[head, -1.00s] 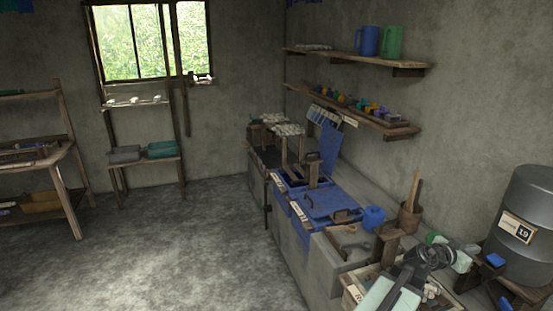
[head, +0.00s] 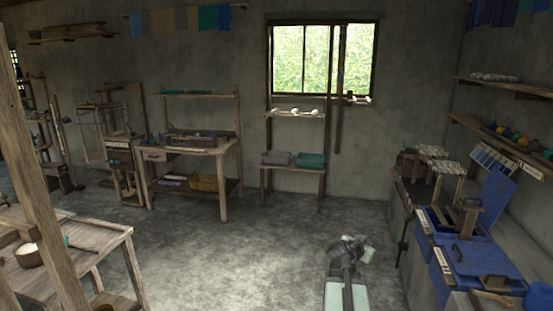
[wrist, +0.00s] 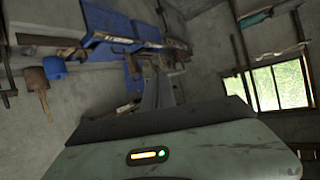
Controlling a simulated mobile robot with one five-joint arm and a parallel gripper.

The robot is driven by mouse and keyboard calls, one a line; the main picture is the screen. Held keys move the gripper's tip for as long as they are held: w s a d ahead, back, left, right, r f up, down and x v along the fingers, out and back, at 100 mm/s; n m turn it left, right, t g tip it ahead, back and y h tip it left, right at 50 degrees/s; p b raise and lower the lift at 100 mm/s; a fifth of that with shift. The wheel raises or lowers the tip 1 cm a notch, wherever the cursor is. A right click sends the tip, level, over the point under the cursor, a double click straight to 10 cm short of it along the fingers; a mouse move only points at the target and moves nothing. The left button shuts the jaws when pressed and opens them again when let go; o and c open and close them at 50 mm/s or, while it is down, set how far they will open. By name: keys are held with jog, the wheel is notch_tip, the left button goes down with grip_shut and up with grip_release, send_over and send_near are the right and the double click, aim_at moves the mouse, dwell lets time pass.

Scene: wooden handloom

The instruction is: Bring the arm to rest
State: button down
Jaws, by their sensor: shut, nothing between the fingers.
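My arm shows at the bottom of the head view, right of the middle, folded close to my body over the bare floor. My gripper (head: 352,247) is at its far end, small and dark there. It is shut and empty, and touches nothing that I can see.
Blue vats (head: 478,262) line the bench along the right wall. A wooden table (head: 95,240) and a post (head: 35,170) stand at the left. A workbench (head: 190,150) and a low shelf (head: 293,169) stand at the back. The floor (head: 230,265) between is clear.

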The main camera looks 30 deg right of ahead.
jog(key=w+a+f+n+t+y, duration=0.15)
jog(key=w+a, duration=0.35)
jog(key=a, duration=0.6)
jog(key=w+a+f+n+y, duration=0.3)
jog(key=w+a, duration=0.3)
jog(key=a, duration=0.5)
jog(key=w+a+f+n+y, duration=0.25)
jog(key=w+a, duration=0.25)
jog(key=a, duration=0.7)
jog(key=s+a+f+n+y, duration=0.1)
jog(key=a+f+n+y, duration=0.2)
jog(key=a, duration=1.1)
jog(key=s+a+f+n+g+y, duration=0.2)
jog(key=s+a+f+n+g, duration=0.2)
jog(key=s+a, duration=0.4)
jog(key=shift+s+n+g, duration=0.7)
jog(key=shift+s+g, duration=0.05)
jog(key=shift+s, duration=0.15)
